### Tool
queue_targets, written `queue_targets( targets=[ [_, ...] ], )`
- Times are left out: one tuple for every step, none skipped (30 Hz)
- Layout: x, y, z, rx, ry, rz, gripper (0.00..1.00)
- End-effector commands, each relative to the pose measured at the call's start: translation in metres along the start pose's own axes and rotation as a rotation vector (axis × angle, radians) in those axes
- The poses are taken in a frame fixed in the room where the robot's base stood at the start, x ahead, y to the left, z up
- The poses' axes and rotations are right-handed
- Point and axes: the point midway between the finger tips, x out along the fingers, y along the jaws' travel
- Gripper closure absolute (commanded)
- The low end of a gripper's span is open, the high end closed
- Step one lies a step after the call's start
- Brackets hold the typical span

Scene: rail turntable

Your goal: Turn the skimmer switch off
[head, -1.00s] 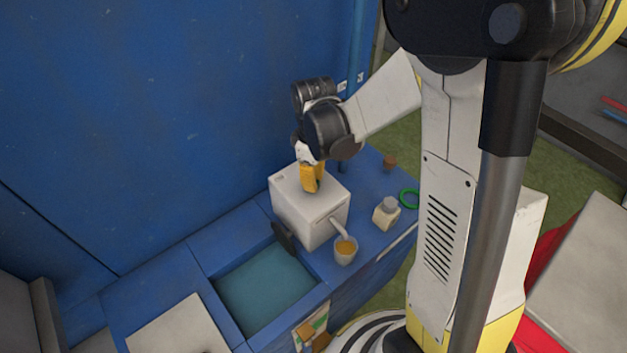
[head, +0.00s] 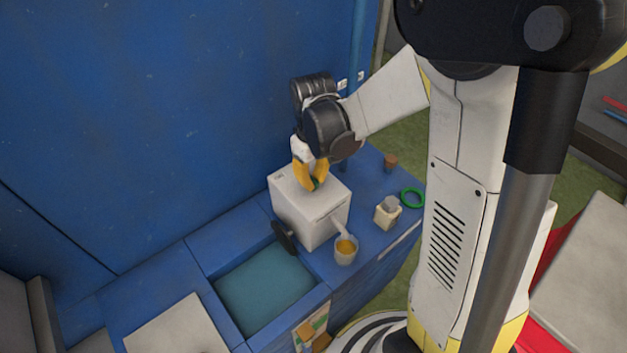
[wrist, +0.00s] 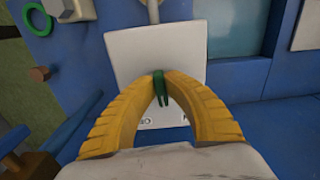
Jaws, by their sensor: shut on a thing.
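The skimmer is a white box (head: 310,210) on a blue bench, with a dark disc (head: 284,237) on its near left side and a spout over a cup. In the wrist view its white top (wrist: 185,42) fills the middle. A small green switch lever (wrist: 162,97) stands on that top, between my yellow fingertips. My gripper (wrist: 159,74) reaches down over the box, its bowed fingers closed on the lever; it also shows in the head view (head: 315,186). Dark lettering beside the lever is partly hidden by the fingers, so I cannot read the switch's position.
A cup with orange liquid (head: 346,250) stands under the spout. A pale container (head: 388,212), a green ring (head: 412,197) and a brown cork-like piece (head: 390,161) are on the bench at right. A teal-filled basin (head: 265,288) lies in front; a blue wall (head: 160,120) rises behind.

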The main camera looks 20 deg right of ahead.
Motion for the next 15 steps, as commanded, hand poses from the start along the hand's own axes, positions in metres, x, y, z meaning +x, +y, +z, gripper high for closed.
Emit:
queue_targets(
  targets=[
    [0.0011, -0.0006, 0.0004, 0.043, -0.001, 0.000, 1.00],
    [0.0010, -0.0008, 0.0004, 0.071, -0.001, 0.000, 1.00],
    [0.0010, -0.0011, 0.0003, 0.109, -0.001, 0.000, 1.00],
    [0.0009, -0.0013, 0.0003, 0.137, -0.001, 0.000, 1.00],
    [0.0008, -0.0015, 0.0003, 0.165, -0.001, 0.000, 1.00],
    [0.0008, -0.0018, 0.0002, 0.201, -0.001, 0.000, 1.00],
    [0.0007, -0.0020, 0.0002, 0.228, -0.001, 0.000, 1.00],
    [0.0007, -0.0022, 0.0001, 0.255, -0.001, 0.000, 1.00],
    [0.0007, -0.0025, 0.0000, 0.288, -0.001, 0.000, 1.00],
    [0.0006, -0.0027, 0.0000, 0.313, -0.001, 0.000, 1.00],
    [0.0006, -0.0029, -0.0001, 0.337, -0.001, 0.000, 1.00],
    [0.0006, -0.0031, -0.0002, 0.368, -0.001, 0.000, 1.00],
    [0.0006, -0.0032, -0.0003, 0.389, -0.001, 0.000, 1.00],
    [0.0006, -0.0034, -0.0003, 0.409, -0.001, 0.000, 1.00],
    [0.0006, -0.0036, -0.0004, 0.436, -0.001, 0.000, 1.00]
  ],
)
